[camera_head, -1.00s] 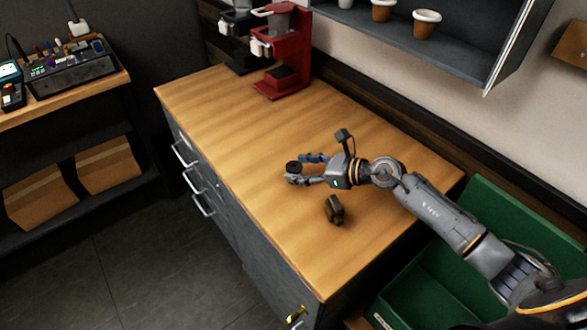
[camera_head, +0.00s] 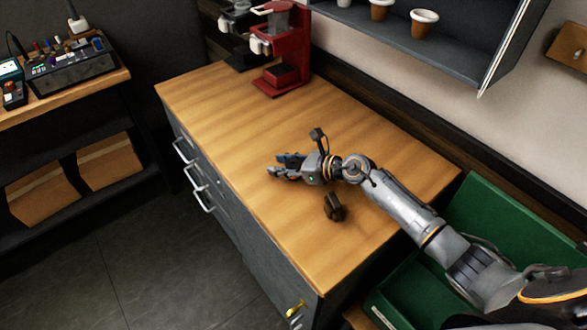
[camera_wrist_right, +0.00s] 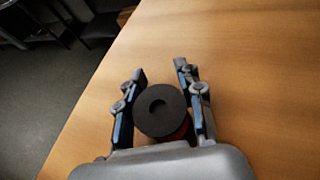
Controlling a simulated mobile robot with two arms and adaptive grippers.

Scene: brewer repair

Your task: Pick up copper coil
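The copper coil (camera_wrist_right: 160,111) stands on end between my right gripper's fingers in the right wrist view. My left gripper is not in view.
A small dark part (camera_head: 334,207) lies on the counter (camera_head: 225,115) close below the right gripper. A red brewer (camera_head: 284,55) stands at the back. A green bin (camera_head: 410,290) is at the right. Cups (camera_head: 424,22) stand on the wall shelf. The counter's left half is clear.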

